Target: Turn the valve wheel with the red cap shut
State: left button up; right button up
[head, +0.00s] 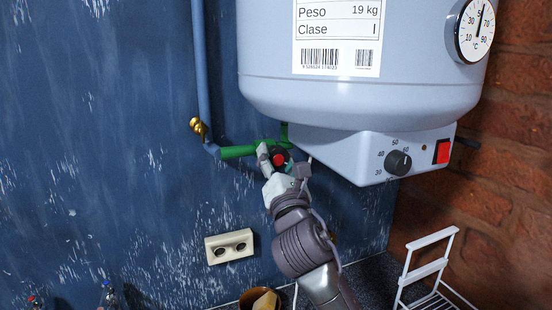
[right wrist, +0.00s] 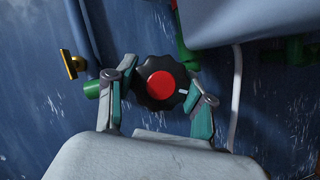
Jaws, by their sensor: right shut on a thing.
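The valve wheel (right wrist: 157,83) is black with a scalloped rim, a red cap in its middle and a small white mark on its lower right. In the head view the wheel (head: 281,157) sits on the green pipe (head: 240,151) under the water heater. My right gripper (right wrist: 160,92) is shut on the wheel, one finger on its left and one on its right rim. In the head view my right gripper (head: 280,163) hides part of the wheel. My left gripper is not in view.
The heater (head: 270,85) hangs just above my right gripper, with a dark knob (head: 398,163) and a red switch (head: 442,151). A brass valve (head: 197,126) is on the blue pipe to the left. A socket (head: 229,246) and a white rack (head: 430,265) are below.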

jog(key=shift+m+h, duration=0.6)
jog(key=shift+m, duration=0.3)
jog(key=o, duration=1.2)
jog(key=shift+c, duration=0.2)
jog(key=v, duration=1.2)
jog(key=shift+r, duration=0.1)
